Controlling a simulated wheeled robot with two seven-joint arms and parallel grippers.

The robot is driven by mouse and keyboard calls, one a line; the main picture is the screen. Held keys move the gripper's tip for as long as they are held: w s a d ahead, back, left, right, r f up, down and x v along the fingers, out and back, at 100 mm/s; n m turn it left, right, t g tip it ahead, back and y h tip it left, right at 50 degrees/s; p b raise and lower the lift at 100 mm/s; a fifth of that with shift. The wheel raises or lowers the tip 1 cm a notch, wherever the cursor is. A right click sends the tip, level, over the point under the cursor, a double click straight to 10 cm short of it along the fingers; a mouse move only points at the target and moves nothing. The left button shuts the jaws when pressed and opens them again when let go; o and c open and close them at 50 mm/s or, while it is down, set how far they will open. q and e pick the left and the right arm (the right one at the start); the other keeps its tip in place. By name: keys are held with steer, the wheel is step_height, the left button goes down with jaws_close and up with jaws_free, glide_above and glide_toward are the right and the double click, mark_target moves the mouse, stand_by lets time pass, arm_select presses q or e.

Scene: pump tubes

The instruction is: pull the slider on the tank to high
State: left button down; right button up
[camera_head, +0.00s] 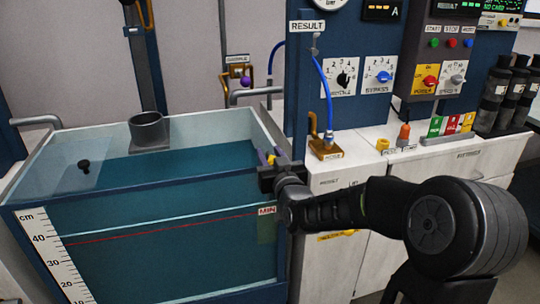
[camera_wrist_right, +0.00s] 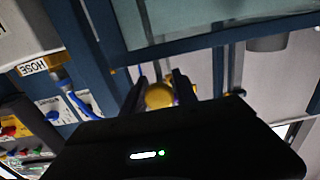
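The tank (camera_head: 160,240) of blue-green water stands at the left, with a centimetre scale on its front left corner and a red line across its front. A MIN label (camera_head: 267,211) sits at its front right, above a yellowish-green strip. My right gripper (camera_head: 267,158) is at the tank's right side above this label and hides what is there, so the slider is not clear in the head view. In the right wrist view a round yellow knob (camera_wrist_right: 159,95) lies between the dark fingers, close to both; whether they grip it is unclear. My left gripper is not in view.
A blue panel with dials stands behind, right of the tank, with a blue hose (camera_head: 328,95) hanging on it. A white counter (camera_head: 455,150) carries an orange plug (camera_head: 404,133) and several dark bottles. A grey cup-like fitting (camera_head: 148,128) sits on the tank's back rim.

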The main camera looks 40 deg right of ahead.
jaws_close()
stand_by(1.0)
